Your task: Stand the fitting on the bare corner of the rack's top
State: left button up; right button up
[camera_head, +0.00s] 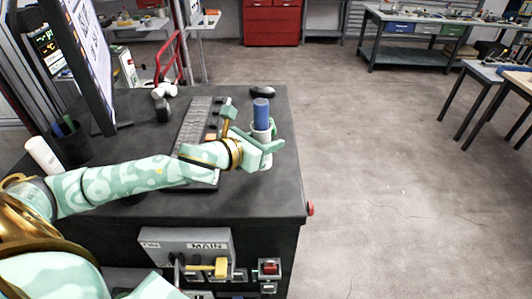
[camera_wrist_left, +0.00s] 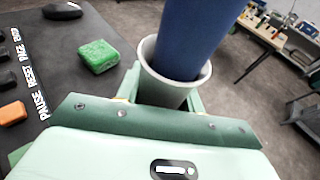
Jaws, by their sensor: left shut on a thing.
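My left gripper (camera_head: 262,148) is shut on a pale, round, cup-like piece (camera_head: 265,160) near the right edge of the dark rack's top (camera_head: 250,198). A blue cylinder (camera_head: 261,112) stands up out of that piece. In the left wrist view the pale rim (camera_wrist_left: 205,75) rings the blue cylinder (camera_wrist_left: 187,38), and the gripper's fingers are mostly hidden below. The piece looks nearly upright; I cannot tell whether its base touches the top. The near right corner of the top is bare. A white, pipe-like fitting (camera_head: 165,90) lies at the far left. My right gripper is not in view.
A keyboard (camera_head: 196,120), a black mouse (camera_head: 262,91) and a green block (camera_wrist_left: 97,55) are on the top. A monitor (camera_head: 88,50), a dark pen cup (camera_head: 72,143) and a white cylinder (camera_head: 43,155) stand left. A red button (camera_head: 310,208) juts from the right side.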

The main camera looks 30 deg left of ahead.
pick_arm(q)
jog(key=shift+w+a+f, duration=0.15)
jog(key=shift+w+f, duration=0.05)
jog(key=shift+f, duration=0.1)
jog(key=shift+f+b, duration=0.35)
jog(key=shift+f, duration=1.2)
jog(key=shift+f, duration=0.2)
jog(key=o, duration=1)
